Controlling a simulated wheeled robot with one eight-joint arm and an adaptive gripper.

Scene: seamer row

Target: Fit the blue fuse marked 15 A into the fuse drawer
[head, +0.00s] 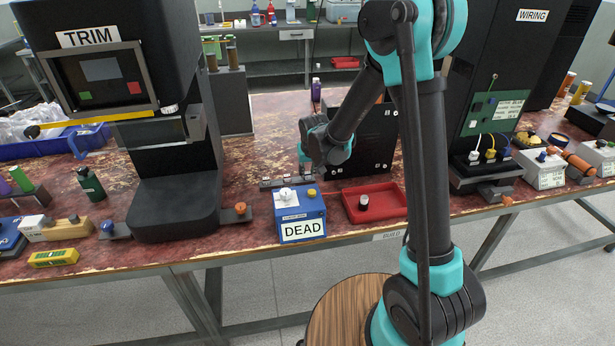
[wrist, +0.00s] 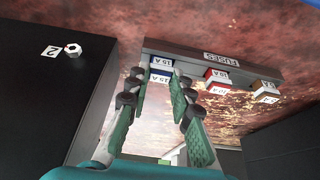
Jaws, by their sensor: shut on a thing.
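In the wrist view the blue fuse (wrist: 160,70), marked 15 A, is at the left end of a dark rack labelled FUSES (wrist: 222,56). Its lettering appears upside down. My gripper (wrist: 161,80) has its green-padded fingers on either side of this fuse, shut on it at the rack. The fingers hide part of it. In the head view my gripper (head: 304,158) is low over the bench, in front of a black cabinet (head: 372,145); the fuse cannot be made out there. I cannot identify the fuse drawer in either view.
A black block (wrist: 60,95) stands close on the left. A blue box labelled DEAD (head: 302,218) and a red tray (head: 390,205) sit near the bench's front edge.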

